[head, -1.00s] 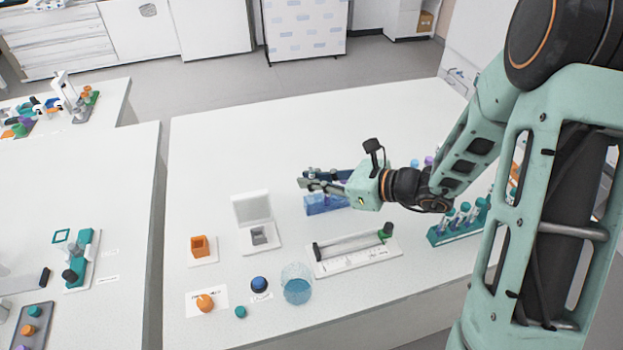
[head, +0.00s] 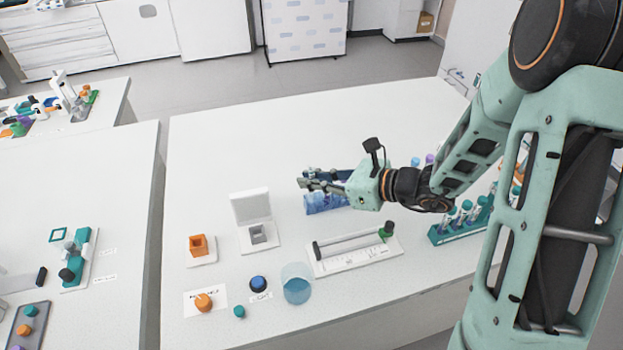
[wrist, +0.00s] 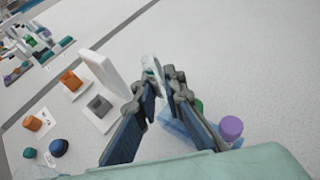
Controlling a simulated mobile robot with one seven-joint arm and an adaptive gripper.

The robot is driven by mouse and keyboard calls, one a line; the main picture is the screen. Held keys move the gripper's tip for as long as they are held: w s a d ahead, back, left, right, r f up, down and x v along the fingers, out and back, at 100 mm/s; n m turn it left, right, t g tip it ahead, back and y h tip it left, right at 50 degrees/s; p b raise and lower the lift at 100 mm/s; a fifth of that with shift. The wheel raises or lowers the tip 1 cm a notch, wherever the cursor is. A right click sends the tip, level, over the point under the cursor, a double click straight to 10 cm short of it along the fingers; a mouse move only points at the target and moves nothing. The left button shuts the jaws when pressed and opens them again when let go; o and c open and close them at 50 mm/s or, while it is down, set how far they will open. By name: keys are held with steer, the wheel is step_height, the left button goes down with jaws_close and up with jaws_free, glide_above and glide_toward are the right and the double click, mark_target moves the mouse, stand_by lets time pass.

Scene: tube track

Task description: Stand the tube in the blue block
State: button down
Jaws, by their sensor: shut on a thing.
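The blue block (head: 322,204) is translucent and lies on the table under my gripper (head: 304,184) in the head view. In the wrist view, part of the block (wrist: 176,126) shows behind the right finger. My gripper (wrist: 158,88) is shut on a clear tube (wrist: 152,66), seen between the fingertips. The fingers hide part of the tube, and its lower end cannot be made out. I cannot tell whether the tube is in a hole of the block.
A white open-lidded box (head: 254,222) and an orange cube holder (head: 199,246) stand to the left. A white tray with a bar (head: 354,250) and a beaker (head: 296,284) are nearer. A teal tube rack (head: 460,224) is right.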

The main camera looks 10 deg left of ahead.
steer(key=shift+f, duration=0.25)
steer(key=shift+f+b, duration=0.4)
steer(key=shift+b, duration=0.25)
steer(key=shift+f, duration=0.15)
steer(key=shift+f+b, duration=0.15)
steer(key=shift+b, duration=0.2)
steer(key=shift+r+p, duration=1)
steer(key=shift+r, duration=0.35)
steer(key=shift+f+b, duration=0.6)
steer(key=shift+b, duration=0.25)
stand_by(0.3)
steer(key=shift+f+b, duration=0.45)
steer(key=shift+f, duration=0.1)
stand_by(0.3)
